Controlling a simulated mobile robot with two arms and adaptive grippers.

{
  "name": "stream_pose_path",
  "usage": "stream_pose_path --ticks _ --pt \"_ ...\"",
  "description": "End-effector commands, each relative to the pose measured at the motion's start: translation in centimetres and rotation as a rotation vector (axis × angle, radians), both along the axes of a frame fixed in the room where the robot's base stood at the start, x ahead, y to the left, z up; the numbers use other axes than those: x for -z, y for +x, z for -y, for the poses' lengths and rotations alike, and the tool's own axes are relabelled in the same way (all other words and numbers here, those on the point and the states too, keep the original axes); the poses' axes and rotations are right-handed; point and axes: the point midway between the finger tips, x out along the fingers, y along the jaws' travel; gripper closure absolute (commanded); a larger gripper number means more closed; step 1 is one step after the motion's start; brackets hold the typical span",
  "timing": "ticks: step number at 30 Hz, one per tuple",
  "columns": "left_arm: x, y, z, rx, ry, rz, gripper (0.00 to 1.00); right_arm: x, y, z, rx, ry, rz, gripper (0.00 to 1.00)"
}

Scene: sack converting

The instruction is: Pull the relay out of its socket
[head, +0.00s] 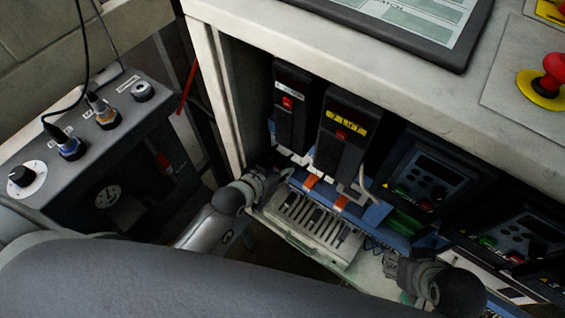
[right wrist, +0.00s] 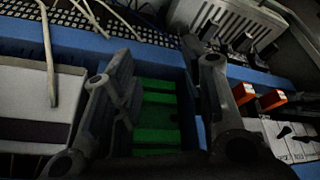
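A green ribbed part sits in a blue frame; it shows in the right wrist view (right wrist: 156,115) and low in the cabinet in the head view (head: 405,222). I cannot tell whether it is the relay or its socket. My right gripper (right wrist: 165,95) is open, with one finger on each side of the green part; contact is unclear. In the head view my right gripper (head: 398,272) is dark and partly hidden. My left gripper (head: 268,182) is by the left end of the blue rail (head: 372,214); its fingers are too small to judge.
Two black modules (head: 341,135) hang above the rail, one with a yellow label. Orange tabs (right wrist: 272,99) stand to the right of my right gripper. A pale slotted unit (head: 310,222) lies below the rail. Thin pale wires (right wrist: 88,15) cross the upper left of the wrist view.

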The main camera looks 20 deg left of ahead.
Motion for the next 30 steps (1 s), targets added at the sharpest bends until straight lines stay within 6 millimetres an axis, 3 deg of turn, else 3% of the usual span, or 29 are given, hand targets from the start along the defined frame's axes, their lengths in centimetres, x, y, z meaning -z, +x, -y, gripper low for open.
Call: stream_pose_path --ticks 1,7,30 --pt "0.0 0.0 0.0 0.000 0.000 0.000 0.77 0.0 0.1 0.0 0.000 -0.001 0.002 0.60" --pt "0.0 0.0 0.0 0.000 0.000 0.000 1.00 -0.1 0.2 0.0 0.000 0.000 0.007 0.60" --pt "0.1 -0.9 -0.3 0.000 0.002 -0.007 1.00 -0.3 -0.9 0.2 0.004 -0.007 -0.041 0.60"
